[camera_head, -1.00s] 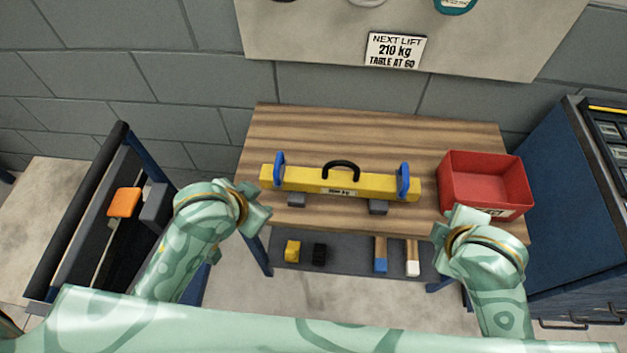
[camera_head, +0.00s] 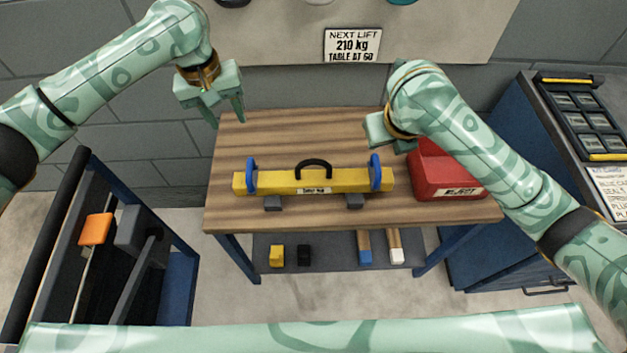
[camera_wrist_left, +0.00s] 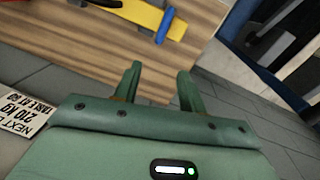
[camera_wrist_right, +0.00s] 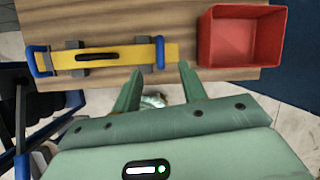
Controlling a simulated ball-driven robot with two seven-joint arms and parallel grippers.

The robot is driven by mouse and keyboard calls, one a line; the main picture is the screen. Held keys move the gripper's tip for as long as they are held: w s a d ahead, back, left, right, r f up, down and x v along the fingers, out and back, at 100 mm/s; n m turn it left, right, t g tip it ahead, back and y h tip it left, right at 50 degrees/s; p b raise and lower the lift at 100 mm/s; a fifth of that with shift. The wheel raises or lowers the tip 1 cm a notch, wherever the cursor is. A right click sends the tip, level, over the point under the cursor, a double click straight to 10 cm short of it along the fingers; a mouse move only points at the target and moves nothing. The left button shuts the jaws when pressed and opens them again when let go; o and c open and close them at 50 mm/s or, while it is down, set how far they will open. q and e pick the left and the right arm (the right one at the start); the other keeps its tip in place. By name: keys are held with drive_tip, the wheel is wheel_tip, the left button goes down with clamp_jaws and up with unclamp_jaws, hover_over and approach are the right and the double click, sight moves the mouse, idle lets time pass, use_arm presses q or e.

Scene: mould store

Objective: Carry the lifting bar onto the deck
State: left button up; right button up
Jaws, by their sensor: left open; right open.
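The yellow lifting bar (camera_head: 275,182) has a blue loop near each end and a black handle on top. It lies level on two grey blocks (camera_head: 272,203) on the wooden bench (camera_head: 300,135). It also shows in the left wrist view (camera_wrist_left: 165,20) and the right wrist view (camera_wrist_right: 120,56). My left gripper (camera_head: 227,117) is open and empty, beyond and above the bar's left end. My right gripper (camera_head: 370,128) is open and empty, above the bench near the bar's right end; its fingers show better in the right wrist view. I cannot tell for sure which surface is the deck.
A red bin (camera_head: 440,178) stands on the bench, right of the bar, partly behind my right arm. A dark cart (camera_head: 60,262) with an orange block (camera_head: 95,229) stands at the left. A blue cabinet (camera_head: 500,235) stands at the right.

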sight(250, 158)
use_arm(q)
drive_tip(key=f, duration=0.5)
drive_tip(key=d+f, duration=0.1)
drive_tip(key=f, duration=0.4)
drive_tip(key=d+f, duration=0.1)
drive_tip(key=f, duration=0.5)
drive_tip(key=shift+w+f, duration=0.1)
use_arm(e)
drive_tip(key=x, duration=1.6)
drive_tip(key=shift+w+f, duration=0.1)
drive_tip(key=shift+f, duration=0.05)
use_arm(q)
clamp_jaws()
use_arm(e)
clamp_jaws()
use_arm(q)
drive_tip(key=shift+d, duration=0.1)
drive_tip(key=shift+w, duration=0.1)
